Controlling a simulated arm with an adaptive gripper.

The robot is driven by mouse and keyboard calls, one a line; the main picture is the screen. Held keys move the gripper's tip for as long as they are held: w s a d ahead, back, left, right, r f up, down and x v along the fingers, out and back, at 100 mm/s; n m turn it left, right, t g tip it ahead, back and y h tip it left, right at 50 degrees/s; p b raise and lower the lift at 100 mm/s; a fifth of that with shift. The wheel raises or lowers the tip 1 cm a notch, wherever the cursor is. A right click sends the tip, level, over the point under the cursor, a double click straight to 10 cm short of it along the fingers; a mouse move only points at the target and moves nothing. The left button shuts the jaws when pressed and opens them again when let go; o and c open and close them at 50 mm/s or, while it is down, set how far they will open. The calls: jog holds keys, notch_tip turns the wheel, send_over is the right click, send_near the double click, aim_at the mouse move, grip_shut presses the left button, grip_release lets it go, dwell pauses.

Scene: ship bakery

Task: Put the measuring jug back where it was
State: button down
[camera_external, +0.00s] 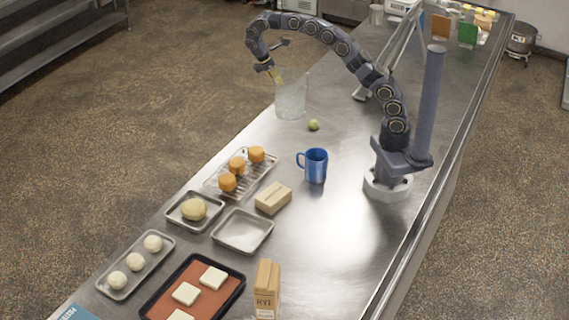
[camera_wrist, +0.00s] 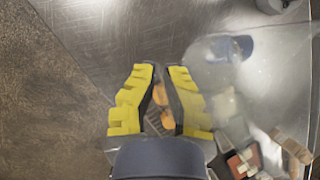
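The measuring jug (camera_external: 291,99) is the clear, upright container near the counter's left edge in the external view. In the wrist view it seems to be the see-through shape (camera_wrist: 205,75) beside the right finger, with the blue mug showing through it. My gripper (camera_external: 276,76) is at the jug's upper left rim. In the wrist view its yellow fingers (camera_wrist: 162,72) have a narrow gap between their tips. I cannot tell whether they grip the jug's wall or handle, or whether the jug's base touches the counter.
A small green fruit (camera_external: 313,125) and a blue mug (camera_external: 316,166) stand nearer the camera. A wire rack (camera_external: 262,175) with orange cakes, a beige block (camera_external: 273,198), trays of dough and a rye carton (camera_external: 266,289) fill the near counter. Bare steel lies around the mug.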

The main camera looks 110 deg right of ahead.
jog(key=n, duration=0.2)
send_near(276, 109)
jog(key=shift+h, duration=0.4)
jog(key=x, duration=0.3)
jog(key=a+x, duration=0.1)
jog(key=x, duration=0.1)
jog(key=s+a+n+h, duration=0.1)
jog(key=s+a+n, duration=0.15)
jog(key=a, duration=1.95)
jog(key=s+a+n+h, duration=0.1)
jog(key=s+a+n, duration=0.1)
jog(key=s+a, duration=0.7)
jog(key=shift+w+a+f, duration=1.15)
jog(key=shift+w+f, duration=1.15)
jog(key=shift+f, duration=0.75)
jog(key=shift+w+a+f, duration=1.2)
jog(key=shift+w+f, duration=1.1)
jog(key=shift+f, duration=0.75)
jog(key=shift+w+a+f, duration=1.15)
jog(key=shift+w+f, duration=1.15)
jog(key=shift+f, duration=0.75)
